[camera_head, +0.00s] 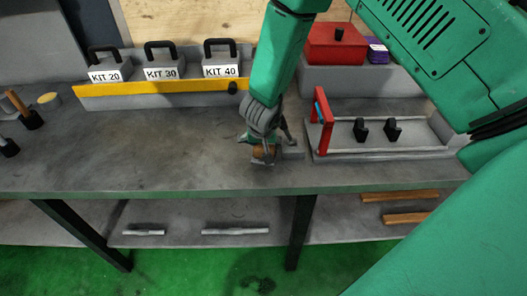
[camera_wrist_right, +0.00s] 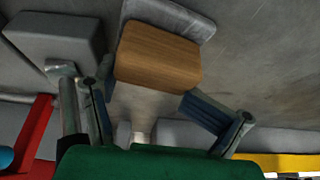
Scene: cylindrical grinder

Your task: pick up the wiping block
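The wiping block appears to be the brown wooden block (camera_wrist_right: 158,55) with a grey pad along its far edge, seen in the right wrist view. In the head view its brown side (camera_head: 263,152) shows low on the workbench, partly hidden by my right gripper. My right gripper (camera_head: 268,147) points down at the block from above. In the right wrist view the fingers of my right gripper (camera_wrist_right: 148,108) are spread apart, with the block between and just beyond them. I see no grip on it. My left gripper is not in view.
Kit weights (camera_head: 163,68) stand behind a yellow-edged rail (camera_head: 160,88) at the back left. A red box (camera_head: 335,45) is at the back right. The bench's left middle is clear (camera_head: 140,140).

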